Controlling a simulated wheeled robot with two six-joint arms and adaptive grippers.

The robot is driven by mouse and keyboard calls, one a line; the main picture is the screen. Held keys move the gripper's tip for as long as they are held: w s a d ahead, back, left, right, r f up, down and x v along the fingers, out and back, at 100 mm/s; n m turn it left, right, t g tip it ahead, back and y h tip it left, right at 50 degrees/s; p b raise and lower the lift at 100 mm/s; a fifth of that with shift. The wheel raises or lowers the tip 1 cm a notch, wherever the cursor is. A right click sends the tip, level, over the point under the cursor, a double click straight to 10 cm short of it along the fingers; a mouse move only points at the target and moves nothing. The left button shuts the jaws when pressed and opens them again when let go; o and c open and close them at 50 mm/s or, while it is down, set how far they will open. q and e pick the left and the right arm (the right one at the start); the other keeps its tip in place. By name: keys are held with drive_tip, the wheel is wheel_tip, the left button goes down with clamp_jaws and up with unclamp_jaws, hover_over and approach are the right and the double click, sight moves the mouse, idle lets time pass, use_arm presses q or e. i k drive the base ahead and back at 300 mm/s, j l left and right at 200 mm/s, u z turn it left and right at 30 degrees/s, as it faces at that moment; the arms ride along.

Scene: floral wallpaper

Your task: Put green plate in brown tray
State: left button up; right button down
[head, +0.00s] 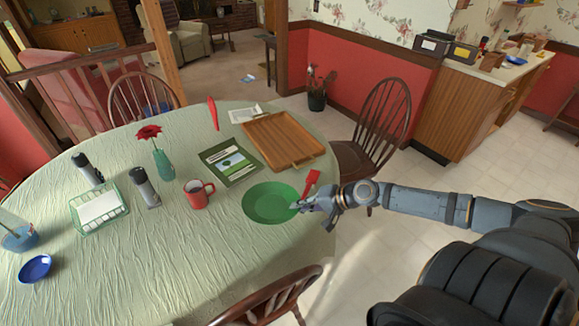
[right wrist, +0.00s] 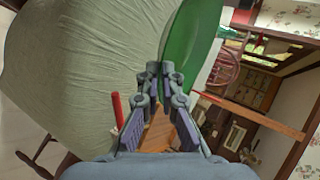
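The green plate (head: 270,203) is a round, shallow dish near the right edge of the table; it looks level, and I cannot tell whether it rests on the cloth. My right gripper (head: 303,205) is at its right rim. In the right wrist view the fingertips (right wrist: 161,70) are nearly together, with the edge of the green plate (right wrist: 190,45) at them, so the gripper looks shut on the rim. The brown tray (head: 283,140) is a wooden, empty rectangle farther back on the table. My left gripper is not in view.
A red mug (head: 198,194) stands left of the plate. A red utensil (head: 311,184) shows beside my right gripper. A vase (head: 163,165), a green rack (head: 98,208) and a blue bowl (head: 35,268) are farther left. Chairs surround the table.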

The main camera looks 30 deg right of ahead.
sight(288, 150)
drive_tip(key=k+l+u, duration=0.1)
drive_tip(key=l, duration=0.35)
drive_tip(key=k+l+u, duration=0.1)
drive_tip(key=l, duration=0.3)
drive_tip(key=k+l+u, duration=0.1)
drive_tip(key=l, duration=0.3)
drive_tip(key=k+l+u, duration=0.1)
drive_tip(key=l, duration=0.35)
drive_tip(key=k+l+u, duration=0.1)
drive_tip(key=l, duration=0.3)
drive_tip(key=k+l+u, duration=0.1)
drive_tip(key=l, duration=0.25)
drive_tip(key=i+l+u, duration=0.15)
drive_tip(key=l, duration=0.3)
drive_tip(key=i+l+u, duration=0.15)
drive_tip(key=l, duration=0.3)
drive_tip(key=i+l+u, duration=0.15)
drive_tip(key=l, duration=0.35)
drive_tip(key=l+u, duration=0.1)
drive_tip(key=l, duration=0.4)
drive_tip(key=i+l, duration=0.25)
